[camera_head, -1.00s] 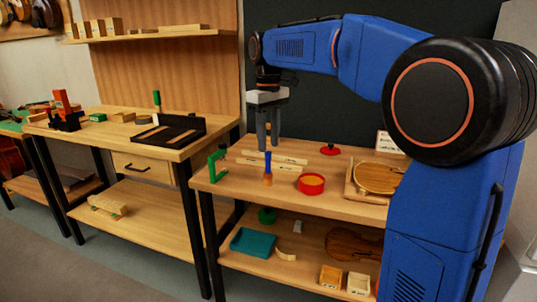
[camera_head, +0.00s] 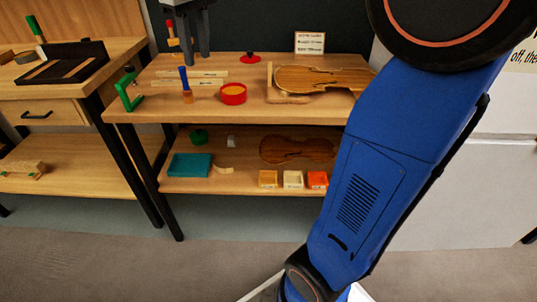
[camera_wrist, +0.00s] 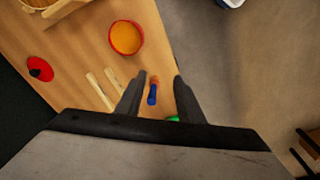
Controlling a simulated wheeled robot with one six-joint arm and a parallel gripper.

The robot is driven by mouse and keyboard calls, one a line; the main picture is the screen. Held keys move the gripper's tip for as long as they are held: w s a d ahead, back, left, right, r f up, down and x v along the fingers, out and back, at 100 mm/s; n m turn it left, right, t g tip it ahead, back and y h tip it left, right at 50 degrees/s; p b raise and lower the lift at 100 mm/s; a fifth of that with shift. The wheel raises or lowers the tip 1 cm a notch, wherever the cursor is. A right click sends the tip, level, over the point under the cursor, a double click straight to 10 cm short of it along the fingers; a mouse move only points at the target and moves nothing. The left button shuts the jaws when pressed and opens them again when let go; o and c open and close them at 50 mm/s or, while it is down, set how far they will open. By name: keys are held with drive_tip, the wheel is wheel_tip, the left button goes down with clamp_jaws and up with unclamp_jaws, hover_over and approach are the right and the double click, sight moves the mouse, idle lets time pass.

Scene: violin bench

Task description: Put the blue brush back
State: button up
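The blue brush (camera_head: 184,79) has a blue handle and an orange-brown lower end. It stands upright on the wooden bench top (camera_head: 150,114), left of a red round tub (camera_head: 233,98) with orange contents. In the wrist view the brush (camera_wrist: 152,97) shows between the fingers, close to the left one. My gripper (camera_head: 196,60) is open and empty, above the brush in the head view. Its two fingers also show apart in the wrist view (camera_wrist: 160,76). I cannot tell the exact height gap between fingertips and brush.
A violin plate (camera_head: 320,79) lies at the right. The lower shelf holds a teal tray (camera_head: 190,165) and small boxes (camera_head: 293,179).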

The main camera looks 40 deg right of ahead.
drive_tip(key=s+d+f+m+t, duration=0.2)
drive_tip(key=s+f, duration=0.9)
drive_tip(key=s, duration=0.1)
drive_tip(key=s+d+f+m+t, duration=0.1)
drive_tip(key=s+d+f+m, duration=0.1)
drive_tip(key=s+f, duration=0.9)
drive_tip(key=shift+s+d+m+t, duration=0.3)
drive_tip(key=shift+s+m+t, duration=0.1)
drive_tip(key=shift+s, duration=0.8)
